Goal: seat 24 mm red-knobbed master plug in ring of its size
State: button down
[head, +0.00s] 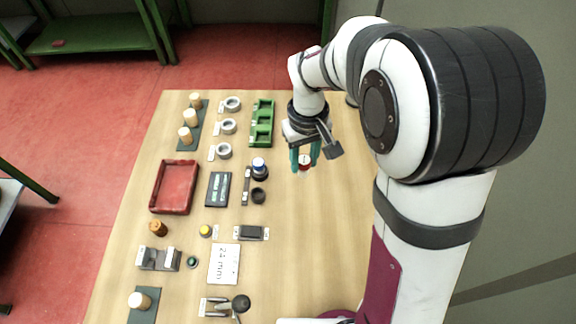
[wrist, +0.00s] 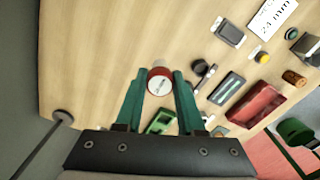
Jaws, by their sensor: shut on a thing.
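My gripper (head: 304,157) hangs over the right part of the table, its teal fingers shut on the red-knobbed plug (head: 305,162). In the wrist view the plug (wrist: 160,83) sits between the fingertips, showing a pale round face with dark marks and a red side. Three grey rings, at the far end (head: 232,104), in the middle (head: 228,127) and nearer (head: 224,151), stand in a column with small pale tags to their left. Their sizes are not readable. A white card (head: 223,264) reads "24 mm". The plug is well to the right of the rings.
A green compartment tray (head: 262,143) lies between the rings and my gripper. A red tray (head: 173,208), a black case (head: 218,189) and a blue-topped dark piece (head: 259,166) lie nearer. The table's right side is largely clear.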

jog(key=w+a+f, duration=0.1)
jog(key=w+a, duration=0.6)
jog(key=a, duration=0.4)
jog(key=w+a+f, duration=0.1)
jog(key=w+a, duration=0.5)
jog(key=a, duration=0.4)
jog(key=shift+a+f, duration=0.2)
jog(key=shift+f, duration=2.85)
jog(key=shift+f, duration=1.4)
jog(key=shift+c, duration=2.2)
grip_release()
notch_tip(320, 180, up, 16)
jog(key=shift+f, duration=0.15)
